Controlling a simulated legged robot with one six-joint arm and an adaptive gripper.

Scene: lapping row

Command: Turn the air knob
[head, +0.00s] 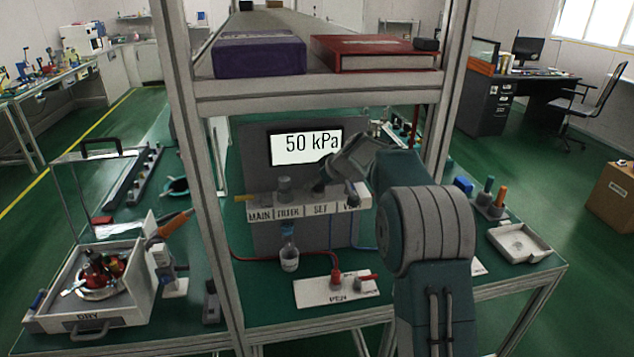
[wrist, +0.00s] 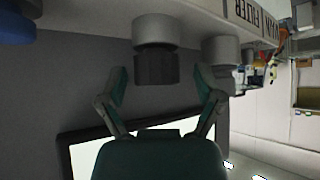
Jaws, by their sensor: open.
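The air unit (head: 300,207) is a pale block with labels MAIN, FILTER, SET and a partly hidden one. A dark knob (head: 319,187) stands on top above SET. In the wrist view a dark ribbed knob (wrist: 155,68) hangs from a grey collar, the picture being upside down. My gripper (wrist: 163,88) is open, one finger on each side of this knob, with gaps showing. In the head view my gripper (head: 326,170) is partly hidden at the SET knob. The display (head: 307,147) reads 50 kPa.
A grey filter cap (head: 284,188) stands left of the SET knob; another grey cylinder (wrist: 220,50) is beside it in the wrist view. Frame posts (head: 190,150) and a shelf (head: 320,90) enclose the unit. A white plate with a red valve (head: 336,280) lies below.

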